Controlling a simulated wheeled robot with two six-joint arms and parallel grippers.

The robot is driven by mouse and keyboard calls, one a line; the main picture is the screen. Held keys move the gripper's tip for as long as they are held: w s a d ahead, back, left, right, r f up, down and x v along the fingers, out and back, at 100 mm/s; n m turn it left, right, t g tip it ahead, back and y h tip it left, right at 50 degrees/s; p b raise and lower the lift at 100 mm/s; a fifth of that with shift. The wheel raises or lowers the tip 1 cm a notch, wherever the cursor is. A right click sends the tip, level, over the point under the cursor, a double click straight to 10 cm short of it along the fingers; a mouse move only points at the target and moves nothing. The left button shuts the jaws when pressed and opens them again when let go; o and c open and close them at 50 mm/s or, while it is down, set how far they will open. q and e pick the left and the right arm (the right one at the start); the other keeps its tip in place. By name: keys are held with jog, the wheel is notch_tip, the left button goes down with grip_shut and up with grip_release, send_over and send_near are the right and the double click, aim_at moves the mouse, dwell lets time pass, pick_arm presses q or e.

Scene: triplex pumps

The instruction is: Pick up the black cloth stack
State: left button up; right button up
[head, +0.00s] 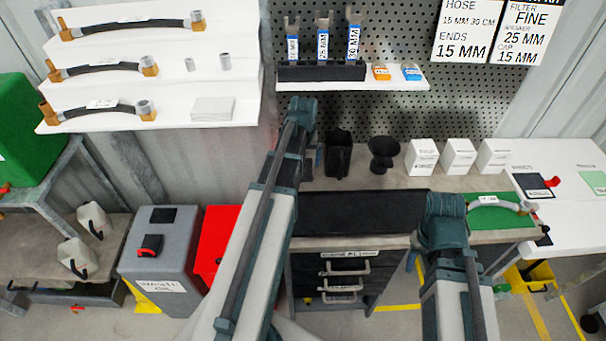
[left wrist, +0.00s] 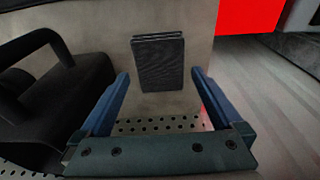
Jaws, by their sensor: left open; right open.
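The black cloth stack (left wrist: 158,62) is a small, flat, dark rectangle with layered edges. In the left wrist view it lies on the grey bench top (left wrist: 205,25). My left gripper (left wrist: 160,76) is open, its two blue fingers apart on either side of the stack's near end. No grip on the stack shows, and I cannot tell the gap in height. In the head view I cannot make out the stack; my left arm covers part of the bench there. My right gripper (head: 446,205) is at the bench front, left of the green mat (head: 490,218), holding nothing that I can see.
A black handled jug (left wrist: 60,95) stands close left of my left gripper; it also shows in the head view (head: 338,155). A black funnel (head: 383,154) and white boxes (head: 422,158) stand along the bench. A shelf (head: 350,85) overhangs it. A red bin (head: 212,240) is beside.

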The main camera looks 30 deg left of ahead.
pick_arm(q)
jog(key=f, duration=0.1)
jog(key=f+b, duration=0.2)
jog(key=shift+w+a, duration=0.1)
jog(key=shift+w, duration=0.15)
jog(key=shift+r, duration=0.1)
pick_arm(e)
notch_tip(320, 180, down, 3)
jog(key=shift+r, duration=0.1)
pick_arm(q)
jog(key=shift+c, duration=0.4)
jog(key=c, duration=1.2)
jog(key=shift+o, duration=0.2)
jog(key=shift+r, duration=0.1)
pick_arm(e)
jog(key=shift+r, duration=0.1)
